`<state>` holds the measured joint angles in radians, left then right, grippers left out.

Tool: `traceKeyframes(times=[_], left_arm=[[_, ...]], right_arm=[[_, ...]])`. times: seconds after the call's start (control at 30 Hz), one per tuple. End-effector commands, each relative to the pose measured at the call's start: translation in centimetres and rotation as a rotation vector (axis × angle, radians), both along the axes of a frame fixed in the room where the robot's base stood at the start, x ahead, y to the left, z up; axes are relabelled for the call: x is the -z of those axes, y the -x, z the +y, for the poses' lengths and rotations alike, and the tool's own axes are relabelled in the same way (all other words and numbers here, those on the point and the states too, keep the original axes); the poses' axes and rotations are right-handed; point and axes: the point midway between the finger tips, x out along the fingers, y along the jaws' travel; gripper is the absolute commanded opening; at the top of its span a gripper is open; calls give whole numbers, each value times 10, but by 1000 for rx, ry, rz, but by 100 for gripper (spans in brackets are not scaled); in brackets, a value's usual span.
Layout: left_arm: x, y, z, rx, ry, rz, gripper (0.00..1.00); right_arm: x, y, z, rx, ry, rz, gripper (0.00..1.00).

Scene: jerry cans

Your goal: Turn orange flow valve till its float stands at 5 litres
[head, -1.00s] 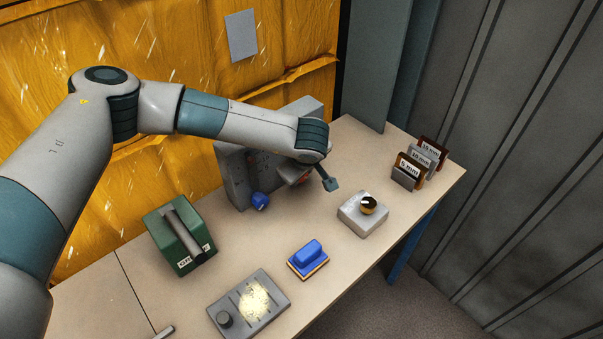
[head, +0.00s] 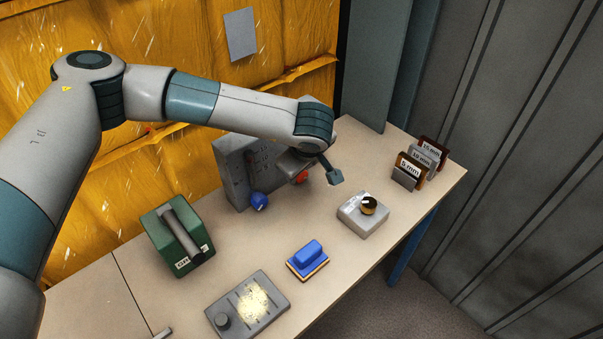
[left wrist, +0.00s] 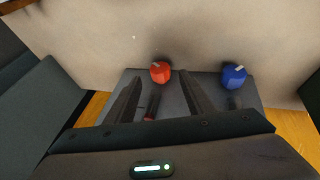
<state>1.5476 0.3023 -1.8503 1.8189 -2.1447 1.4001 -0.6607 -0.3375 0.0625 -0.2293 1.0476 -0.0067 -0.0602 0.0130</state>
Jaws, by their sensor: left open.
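The orange valve (head: 302,176) is a small round knob low on the grey gauge block (head: 231,172), partly hidden by my left gripper (head: 325,172). In the left wrist view the orange valve (left wrist: 160,71) shows red-orange with a pale mark on top. It lies beyond the tips of my open left gripper (left wrist: 159,82), in line with the gap between its fingers; contact cannot be told. Behind it a dark slot with a small red piece (left wrist: 149,116) shows between the fingers; its level cannot be read. A blue valve (head: 259,201) sits to the left in the head view.
A green box with a handle (head: 177,237), a blue-handled block (head: 308,259), a grey box with a knob (head: 248,304) and a pale box with a dark-and-gold knob (head: 363,214) stand on the table. Labelled plates (head: 411,168) stand at right. Bare tabletop lies between them.

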Motion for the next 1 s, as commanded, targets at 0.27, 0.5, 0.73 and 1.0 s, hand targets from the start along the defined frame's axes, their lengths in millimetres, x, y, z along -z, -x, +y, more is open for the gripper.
traceKeyframes(times=[0.27,0.5,0.73,1.0], left_arm=[[-50,26,-5,2,1,-3,48],[-88,45,-9,1,0,-4,48],[-107,55,-10,0,0,0,48],[-110,56,-10,0,-1,-1,48]], right_arm=[[0,-11,4,7,-5,2,31],[9,-5,-6,15,18,67,31],[13,-2,-11,19,28,98,31],[13,-2,-11,20,29,103,31]])
